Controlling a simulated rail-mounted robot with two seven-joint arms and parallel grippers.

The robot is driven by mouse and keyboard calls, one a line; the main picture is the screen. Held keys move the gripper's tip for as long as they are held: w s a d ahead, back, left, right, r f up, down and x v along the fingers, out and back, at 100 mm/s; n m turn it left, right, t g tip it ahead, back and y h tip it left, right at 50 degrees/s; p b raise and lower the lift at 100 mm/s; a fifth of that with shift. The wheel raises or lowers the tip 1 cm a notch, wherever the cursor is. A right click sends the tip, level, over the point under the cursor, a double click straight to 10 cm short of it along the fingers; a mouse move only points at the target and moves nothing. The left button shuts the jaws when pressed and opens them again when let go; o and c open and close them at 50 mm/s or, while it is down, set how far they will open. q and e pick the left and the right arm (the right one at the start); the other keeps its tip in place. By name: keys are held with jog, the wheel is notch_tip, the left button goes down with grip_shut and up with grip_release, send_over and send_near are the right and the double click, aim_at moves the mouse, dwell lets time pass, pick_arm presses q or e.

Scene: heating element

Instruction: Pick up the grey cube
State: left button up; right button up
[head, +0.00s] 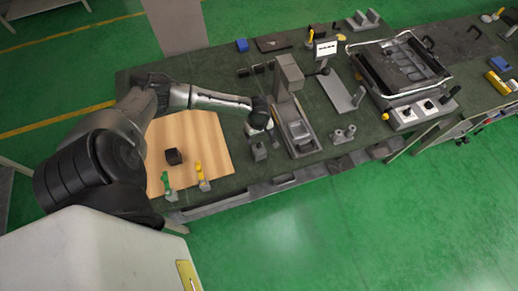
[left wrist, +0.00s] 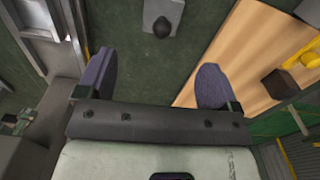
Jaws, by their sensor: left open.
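A grey cube (head: 259,151) with a dark round knob on top stands on the dark green bench top, right of the wooden board. It also shows at the top of the left wrist view (left wrist: 155,10), with its upper edge cut off. My left gripper (head: 259,131) is just behind the cube in the head view. In the left wrist view my left gripper (left wrist: 153,78) has its two fingers wide apart and nothing between them. The cube lies beyond the fingertips, roughly centred between them, apart from both. My right gripper is not in view.
A wooden board (head: 208,140) carries a dark block (head: 173,156). Green (head: 167,187) and yellow (head: 202,177) items stand at its front edge. A grey upright fixture (head: 289,75) stands close right of the cube. The bench's front edge is near the cube.

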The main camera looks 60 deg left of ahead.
aim_at(259, 144)
pick_arm(q)
notch_tip(259, 144, down, 4)
jog(key=shift+f, duration=0.1)
jog(key=shift+s+d+f, duration=0.1)
jog(key=shift+d+f, duration=0.1)
jog(key=shift+f, duration=0.95)
jog(key=shift+d+f, duration=0.15)
jog(key=shift+f, duration=1)
jog(key=shift+a+f, duration=0.1)
jog(key=shift+f, duration=0.3)
jog(key=shift+c, duration=0.3)
jog(key=c, duration=1.2)
jog(key=shift+c, duration=0.2)
jog(key=shift+r, duration=0.1)
